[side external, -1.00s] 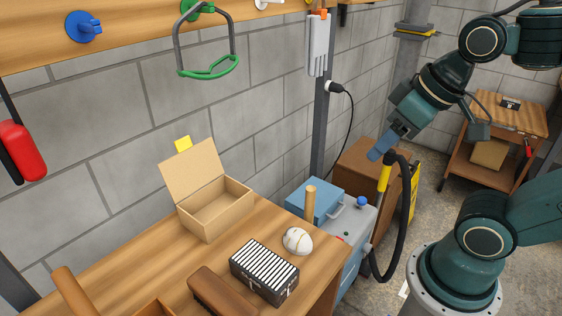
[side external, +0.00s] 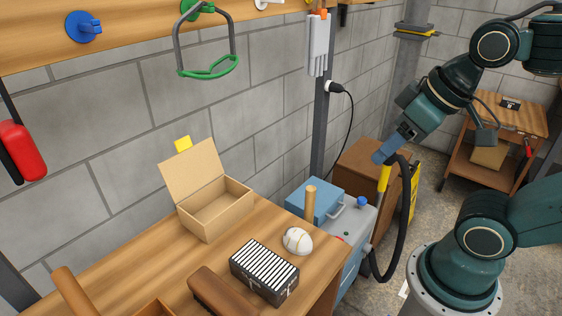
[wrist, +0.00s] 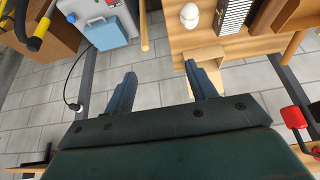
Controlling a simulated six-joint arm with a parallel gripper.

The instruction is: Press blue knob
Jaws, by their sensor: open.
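A blue round knob (side external: 361,202) stands on top of a grey machine (side external: 364,220) beside the workbench; it also shows at the upper left of the wrist view (wrist: 71,17). Another blue knob-like fitting (side external: 84,27) is on the wooden wall board at the upper left. My gripper (side external: 381,157) is in the air above and a little right of the machine's knob in the side view, apart from it. In the wrist view its two blue fingers are spread, with nothing between them (wrist: 161,75).
A blue toolbox (side external: 315,198) lies on the machine, left of the knob. A black hose with a yellow section (side external: 384,178) rises right of it, near my gripper in the picture. The workbench (side external: 165,255) holds an open box (side external: 215,212), a white ball (side external: 297,240) and a striped block (side external: 264,270).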

